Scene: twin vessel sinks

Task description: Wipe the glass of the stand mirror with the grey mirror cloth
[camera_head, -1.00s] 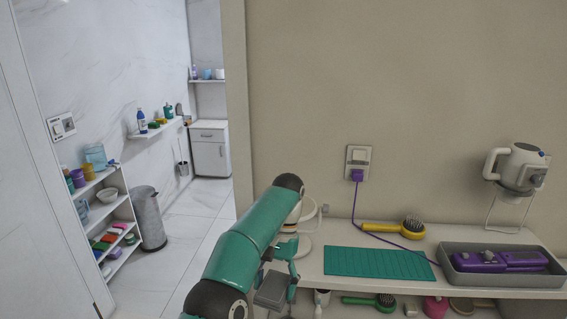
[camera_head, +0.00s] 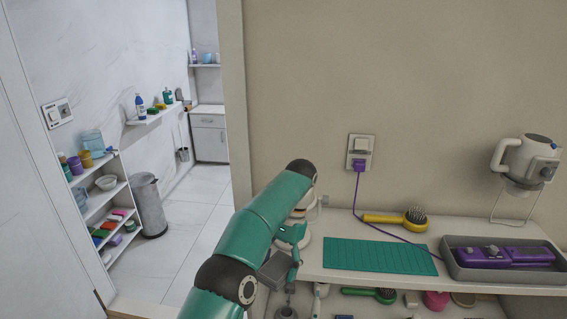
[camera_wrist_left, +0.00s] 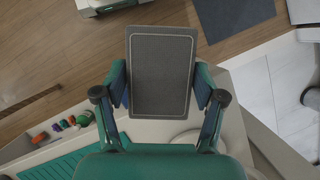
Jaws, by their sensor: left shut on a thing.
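My left gripper (camera_head: 283,258) is shut on a flat grey piece with rounded corners and a pale border line, which looks like the grey mirror cloth (camera_head: 272,269). In the left wrist view the cloth (camera_wrist_left: 160,75) spans between the two fingers, its face to the camera. The gripper is by the left end of the shelf. A white round-based item (camera_head: 303,241) stands there, mostly hidden behind my arm; I cannot tell surely that it is the stand mirror, and no glass shows. My right gripper is not in view.
The shelf (camera_head: 400,288) holds a green mat (camera_head: 380,256), a yellow brush (camera_head: 414,218) and a grey tray (camera_head: 455,270) with a purple device. A purple cord runs from the wall socket (camera_head: 360,152). Lower down are a green brush and small items. Open floor lies left.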

